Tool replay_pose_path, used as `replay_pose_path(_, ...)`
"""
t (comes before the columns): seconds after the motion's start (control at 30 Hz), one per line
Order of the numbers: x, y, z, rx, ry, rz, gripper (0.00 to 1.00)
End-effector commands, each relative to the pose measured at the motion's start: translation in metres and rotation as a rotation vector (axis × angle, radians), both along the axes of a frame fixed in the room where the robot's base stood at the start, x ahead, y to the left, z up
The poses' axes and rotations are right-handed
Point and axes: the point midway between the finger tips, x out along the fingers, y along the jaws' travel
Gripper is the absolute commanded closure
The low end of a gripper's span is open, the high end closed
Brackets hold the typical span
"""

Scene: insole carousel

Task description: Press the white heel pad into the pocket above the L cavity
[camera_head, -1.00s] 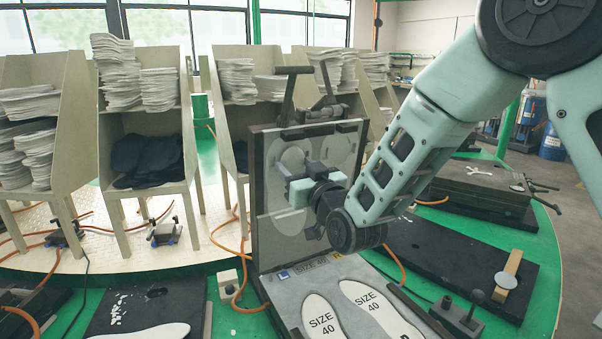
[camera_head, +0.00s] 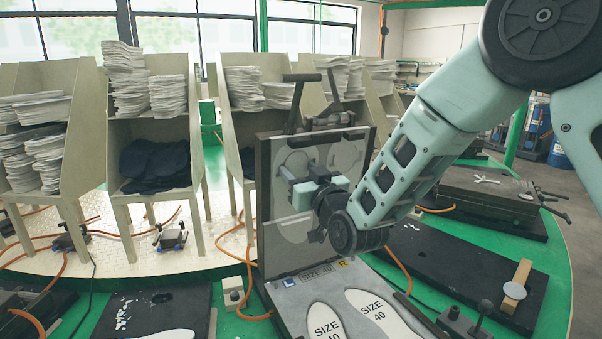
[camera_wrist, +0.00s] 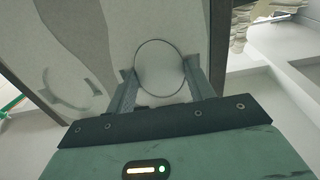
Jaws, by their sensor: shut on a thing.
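The mould's upright grey lid (camera_head: 345,150) stands open behind its base, with pale rounded recesses in its face. The L label (camera_head: 290,282) is on the left below the lid. My gripper (camera_head: 303,178) is at the left half of the lid, its fingers pointing towards the face. In the wrist view its two fingers (camera_wrist: 162,92) are shut on the round, pale heel pad (camera_wrist: 160,68), which has a dark outline. The pad lies over the lid face (camera_wrist: 105,40); I cannot tell whether it is seated in a pocket. My gripper hides it in the head view.
Two white SIZE 40 insole shapes (camera_head: 325,325) lie in the mould base. A handle (camera_head: 302,78) rises behind the lid. Racks with stacked insoles (camera_head: 130,75) stand behind. Black plates (camera_head: 440,265) lie to the right, and orange hoses (camera_head: 240,290) run nearby.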

Motion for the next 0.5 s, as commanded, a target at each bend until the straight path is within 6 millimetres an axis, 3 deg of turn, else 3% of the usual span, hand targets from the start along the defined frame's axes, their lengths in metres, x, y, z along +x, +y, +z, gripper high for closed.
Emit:
replay_pose_path(0.17, 0.0, 0.0002, -0.0001, 0.0, 0.0, 0.0, 0.58)
replay_pose_path(0.2, 0.0001, 0.0003, 0.0, 0.0, 0.0, 0.0, 0.44)
replay_pose_path(0.3, 0.0001, 0.0003, 0.0001, 0.0, 0.0, 0.001, 0.21)
replay_pose_path(0.5, 0.0001, 0.0003, 0.0, 0.0, 0.0, 0.0, 0.21)
